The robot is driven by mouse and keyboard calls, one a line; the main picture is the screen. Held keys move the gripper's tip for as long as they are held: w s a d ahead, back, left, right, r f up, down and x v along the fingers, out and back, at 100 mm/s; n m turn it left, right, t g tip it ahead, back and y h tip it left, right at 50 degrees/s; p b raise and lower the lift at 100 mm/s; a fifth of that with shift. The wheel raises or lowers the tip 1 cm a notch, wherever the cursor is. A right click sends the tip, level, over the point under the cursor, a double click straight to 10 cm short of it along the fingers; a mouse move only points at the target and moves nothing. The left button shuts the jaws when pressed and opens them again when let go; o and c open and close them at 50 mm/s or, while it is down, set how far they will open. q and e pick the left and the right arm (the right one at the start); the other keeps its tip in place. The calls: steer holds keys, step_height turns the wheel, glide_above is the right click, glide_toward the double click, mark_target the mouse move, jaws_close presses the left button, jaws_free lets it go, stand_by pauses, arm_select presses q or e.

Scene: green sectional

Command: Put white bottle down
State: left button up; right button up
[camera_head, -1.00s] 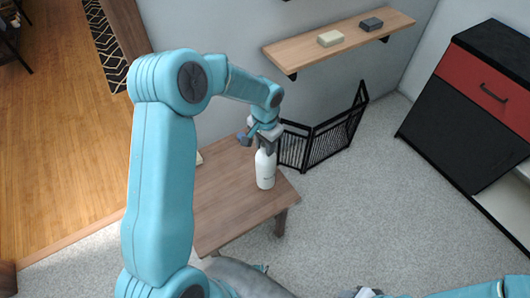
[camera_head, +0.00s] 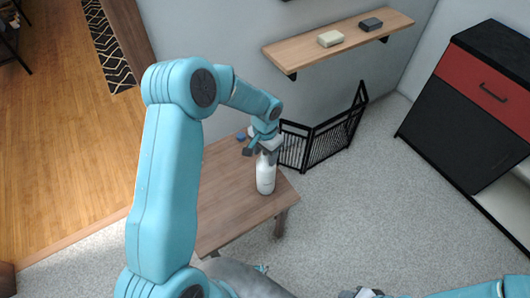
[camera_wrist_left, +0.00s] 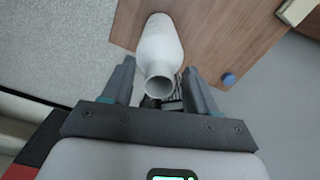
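The white bottle (camera_head: 266,178) stands upright on the brown wooden table (camera_head: 230,205), near its right edge in the head view. My left gripper (camera_head: 262,150) is above it, fingers pointing down around its neck. In the left wrist view, the bottle (camera_wrist_left: 160,45) lies between the two fingers of my left gripper (camera_wrist_left: 160,75), with a visible gap on each side, so the gripper looks open. A part of what seems to be my right gripper (camera_head: 365,293) shows at the bottom edge of the head view; its fingers cannot be made out.
A small blue object (camera_wrist_left: 228,79) and a beige block (camera_wrist_left: 296,10) are on the table. A black folding screen (camera_head: 325,138) stands behind the table. A wall shelf (camera_head: 340,40) holds two small blocks. A red and black cabinet (camera_head: 480,100) stands at right; carpet between is clear.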

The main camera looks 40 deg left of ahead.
arm_select(q)
steer(key=shift+w+r, duration=0.1)
steer(key=shift+r, duration=0.35)
step_height(320, 180, up, 11)
steer(key=s+d+f+h, duration=0.2)
steer(key=s+d+f, duration=0.2)
steer(key=d+f, duration=0.3)
steer(key=s+d+f+h, duration=0.1)
steer(key=s+d+f, duration=0.3)
steer(key=d+f, duration=0.3)
steer(key=s+d+f+n, duration=0.1)
steer(key=s+d+f, duration=0.1)
steer(key=s, duration=0.4)
steer(key=s+d+f+n+h+p, duration=0.1)
steer(key=s+d+f+n, duration=0.1)
steer(key=s, duration=0.5)
steer(key=shift+x, duration=1.25)
steer(key=shift+a+n+t, duration=0.1)
steer(key=shift+n+t, duration=0.2)
